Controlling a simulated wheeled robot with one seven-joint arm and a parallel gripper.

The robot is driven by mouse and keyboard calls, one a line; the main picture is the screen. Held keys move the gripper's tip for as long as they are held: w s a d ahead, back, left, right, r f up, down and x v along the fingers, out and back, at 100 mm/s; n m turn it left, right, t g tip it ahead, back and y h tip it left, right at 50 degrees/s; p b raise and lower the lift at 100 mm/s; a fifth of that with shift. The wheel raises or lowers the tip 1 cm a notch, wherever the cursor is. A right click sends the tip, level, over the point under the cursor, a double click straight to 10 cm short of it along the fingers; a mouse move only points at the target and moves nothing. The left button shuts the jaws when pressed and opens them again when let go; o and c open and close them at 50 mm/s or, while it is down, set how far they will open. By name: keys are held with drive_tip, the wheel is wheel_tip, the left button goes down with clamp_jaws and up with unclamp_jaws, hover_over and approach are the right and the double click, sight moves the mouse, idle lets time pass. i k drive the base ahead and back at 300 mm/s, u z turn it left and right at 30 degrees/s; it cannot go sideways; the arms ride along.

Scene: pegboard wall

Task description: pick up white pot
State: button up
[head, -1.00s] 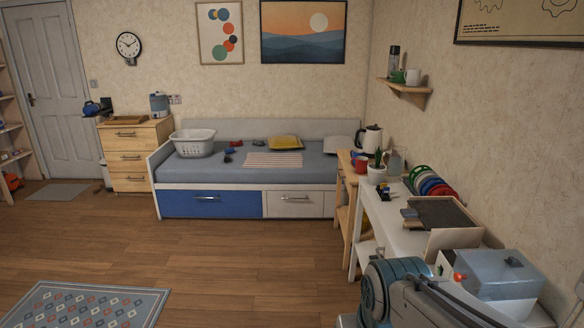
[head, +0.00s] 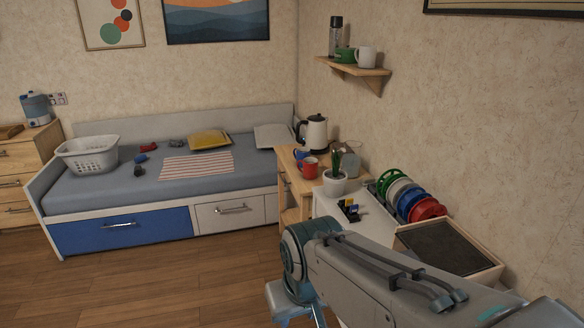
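A small white pot (head: 335,186) with a green, spiky plant (head: 336,163) in it stands upright on the white table (head: 375,227), near its far left end. Red and blue mugs are just behind it, and a clear container is behind it to the right. My arm reaches in from the lower right, in front of the table, and hides much of it. The fingers of my gripper do not show. The arm's visible end is in front of and below the pot, apart from it in the picture.
A red mug (head: 310,168) and a kettle (head: 315,132) stand on the wooden stand behind. Colored spools (head: 411,196) and a dark-topped tray (head: 447,248) line the wall side. A shelf (head: 354,68) hangs above. Floor at left is clear.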

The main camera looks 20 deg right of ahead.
sight(335, 180)
drive_tip(key=i, duration=2.8)
drive_tip(key=z, duration=3.6)
